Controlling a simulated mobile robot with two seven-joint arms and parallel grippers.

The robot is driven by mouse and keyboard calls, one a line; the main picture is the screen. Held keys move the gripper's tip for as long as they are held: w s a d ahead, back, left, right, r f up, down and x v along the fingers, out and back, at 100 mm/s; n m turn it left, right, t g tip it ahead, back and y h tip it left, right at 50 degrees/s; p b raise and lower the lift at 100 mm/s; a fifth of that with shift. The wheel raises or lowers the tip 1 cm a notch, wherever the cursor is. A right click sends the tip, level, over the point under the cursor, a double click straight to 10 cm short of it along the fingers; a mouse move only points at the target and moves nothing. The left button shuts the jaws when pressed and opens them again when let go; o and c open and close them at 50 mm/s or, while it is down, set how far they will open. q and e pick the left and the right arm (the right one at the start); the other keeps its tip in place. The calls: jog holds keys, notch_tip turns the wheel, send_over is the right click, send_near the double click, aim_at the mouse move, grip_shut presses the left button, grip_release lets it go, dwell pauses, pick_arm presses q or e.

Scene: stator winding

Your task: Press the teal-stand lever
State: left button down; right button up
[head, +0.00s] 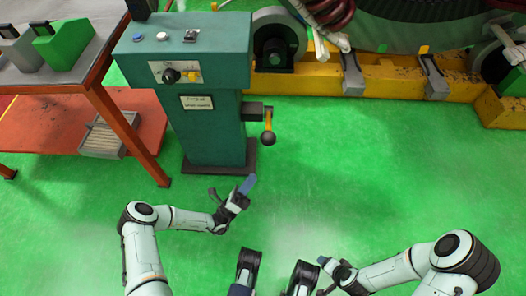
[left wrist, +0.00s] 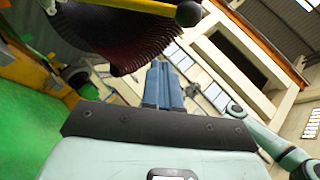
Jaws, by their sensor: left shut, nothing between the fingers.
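The teal stand (head: 215,125) is upright left of centre in the head view. Its lever (head: 268,127) sticks out on the right side, a short yellow arm hanging down to a dark round knob. My left gripper (head: 249,183) is below the lever in the picture, near the stand's foot, apart from the knob and empty. In the left wrist view its blue fingers (left wrist: 164,86) are together. A yellow rod with a round knob (left wrist: 188,13), which looks like the lever, crosses the top there. My right gripper (head: 325,262) is low in the head view, its jaws too small to read.
A workbench (head: 100,75) with green and grey blocks stands left of the stand, with a grey box (head: 103,140) on its lower shelf. A yellow machine base (head: 390,80) runs along the back. The green floor right of the stand is clear.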

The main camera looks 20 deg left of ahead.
pick_arm(q)
jog(key=a+r+x, duration=0.1)
jog(key=a+x, duration=0.1)
jog(key=x, duration=1)
jog(key=shift+w+r+b, duration=0.25)
jog(key=shift+w+b, duration=0.2)
